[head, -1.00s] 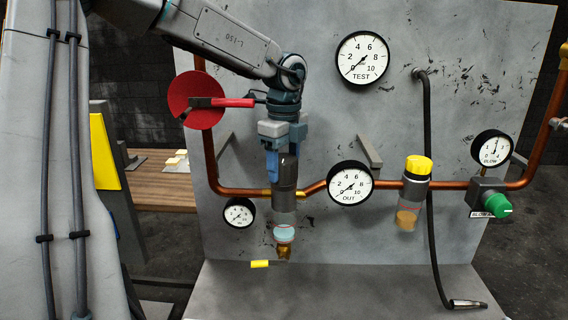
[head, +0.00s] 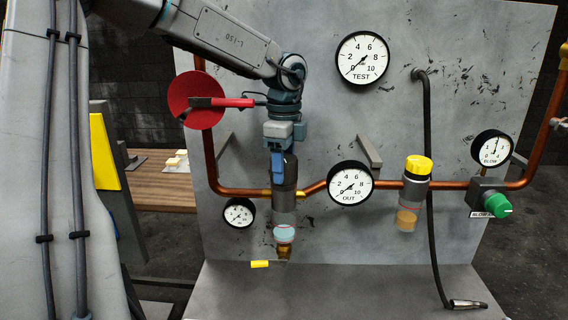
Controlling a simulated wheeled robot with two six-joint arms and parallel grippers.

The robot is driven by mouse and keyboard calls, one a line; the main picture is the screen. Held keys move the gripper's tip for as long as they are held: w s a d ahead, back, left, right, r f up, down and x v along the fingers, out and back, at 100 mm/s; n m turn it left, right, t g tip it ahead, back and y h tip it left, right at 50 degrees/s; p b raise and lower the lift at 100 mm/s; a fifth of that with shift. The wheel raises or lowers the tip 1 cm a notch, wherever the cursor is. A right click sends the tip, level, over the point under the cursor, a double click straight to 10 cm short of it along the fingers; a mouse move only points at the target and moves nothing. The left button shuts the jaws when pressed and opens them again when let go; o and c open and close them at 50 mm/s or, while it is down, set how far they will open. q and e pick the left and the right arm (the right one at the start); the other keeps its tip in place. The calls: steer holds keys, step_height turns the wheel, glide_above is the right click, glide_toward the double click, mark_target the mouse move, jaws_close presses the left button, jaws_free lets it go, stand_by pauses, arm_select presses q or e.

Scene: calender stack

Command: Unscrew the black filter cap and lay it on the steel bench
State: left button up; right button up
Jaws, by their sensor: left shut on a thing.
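The black filter cap (head: 291,168) is at the top of the left filter on the copper pipe line. My left gripper (head: 283,165) points down from above and is shut on the cap, with a blue finger covering part of it. Below the cap are the grey filter body (head: 285,200), a clear bowl (head: 284,233) and a brass drain at the bottom. I see no clear gap between cap and body. The steel bench (head: 350,292) extends below the panel. My right gripper is not in view.
A yellow piece (head: 259,264) lies on the bench at the left. A black hose (head: 431,220) hangs at the right, its metal end resting on the bench. The bench middle is clear. A red valve disc (head: 197,88), gauges and a yellow-capped unit (head: 418,166) surround the filter.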

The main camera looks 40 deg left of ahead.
arm_select(q)
steer(key=shift+s+f+n, duration=0.1)
steer(key=shift+f+n, duration=0.05)
steer(key=shift+n, duration=0.25)
steer(key=o, duration=1)
